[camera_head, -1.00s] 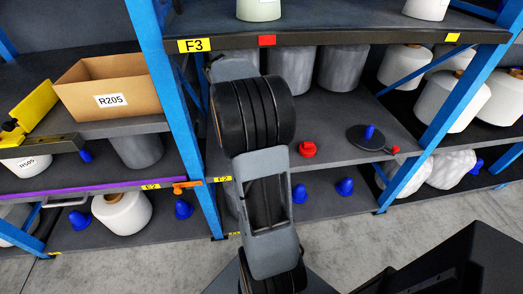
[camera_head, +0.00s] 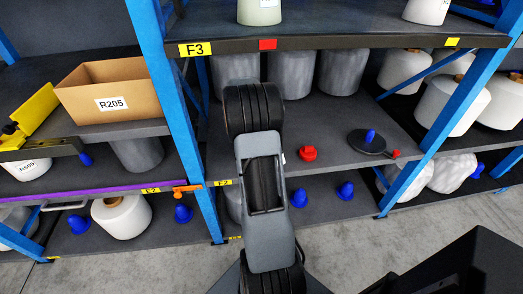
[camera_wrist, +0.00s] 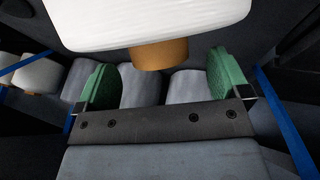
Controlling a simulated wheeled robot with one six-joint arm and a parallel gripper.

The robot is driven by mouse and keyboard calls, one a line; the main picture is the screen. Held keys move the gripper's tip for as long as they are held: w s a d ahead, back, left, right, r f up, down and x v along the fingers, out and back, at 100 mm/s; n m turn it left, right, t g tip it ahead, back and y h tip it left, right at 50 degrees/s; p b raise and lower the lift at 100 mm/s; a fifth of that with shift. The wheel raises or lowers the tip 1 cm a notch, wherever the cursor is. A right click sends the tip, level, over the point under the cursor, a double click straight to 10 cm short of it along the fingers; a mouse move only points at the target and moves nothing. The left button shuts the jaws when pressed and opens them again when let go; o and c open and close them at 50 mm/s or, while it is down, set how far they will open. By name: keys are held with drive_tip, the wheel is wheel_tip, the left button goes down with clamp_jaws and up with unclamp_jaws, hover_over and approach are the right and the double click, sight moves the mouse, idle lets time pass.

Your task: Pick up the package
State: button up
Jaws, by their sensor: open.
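No object is marked as the package. Several grey, wrapped-looking cylinders (camera_head: 290,72) stand in a row on the middle shelf behind my arm. They also show in the wrist view (camera_wrist: 140,84), beyond and between the fingers. A large white bobbin (camera_wrist: 150,20) with a brown core (camera_wrist: 160,54) fills the top of the wrist view, close to the camera, the core pointing down in the picture. My gripper (camera_wrist: 163,82) has two green pads spread wide, with nothing held between them. In the head view my arm hides the gripper.
A blue post (camera_head: 168,100) stands left of my arm. The upper shelf edge (camera_head: 340,37) runs above the grey cylinders. A red object (camera_head: 308,153) and a dark disc (camera_head: 367,141) with a blue cone lie on the middle shelf. A cardboard box (camera_head: 110,92) sits left.

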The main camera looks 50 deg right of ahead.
drive_tip(key=shift+x, duration=1.15)
clamp_jaws()
drive_tip(key=shift+d+r, duration=0.1)
drive_tip(key=shift+r, duration=0.05)
